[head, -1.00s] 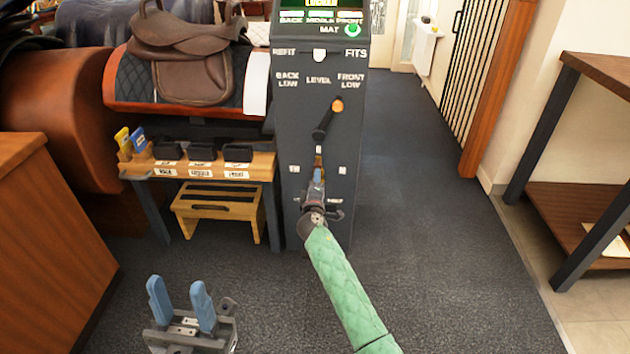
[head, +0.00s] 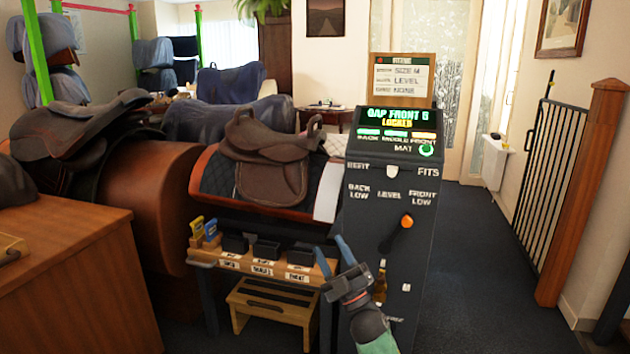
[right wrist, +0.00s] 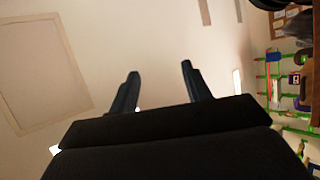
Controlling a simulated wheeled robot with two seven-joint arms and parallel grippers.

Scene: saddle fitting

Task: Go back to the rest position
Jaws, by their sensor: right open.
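My right gripper (head: 336,256) is open and empty in the head view. It points upward in front of the left edge of the dark console (head: 392,180). In the right wrist view its two fingers (right wrist: 160,88) stand apart with only ceiling and wall between and behind them. The console's screen (head: 393,118) reads "GAP FRONT 5 LOCKED". The console lever (head: 398,232) has an orange knob and tilts to the upper right. My left gripper is not in view.
A brown saddle (head: 265,160) sits on a stand left of the console. A small wooden shelf (head: 318,270) with dark blocks is close behind my right gripper. A wooden counter (head: 80,270) stands at left. Carpet right of the console is clear.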

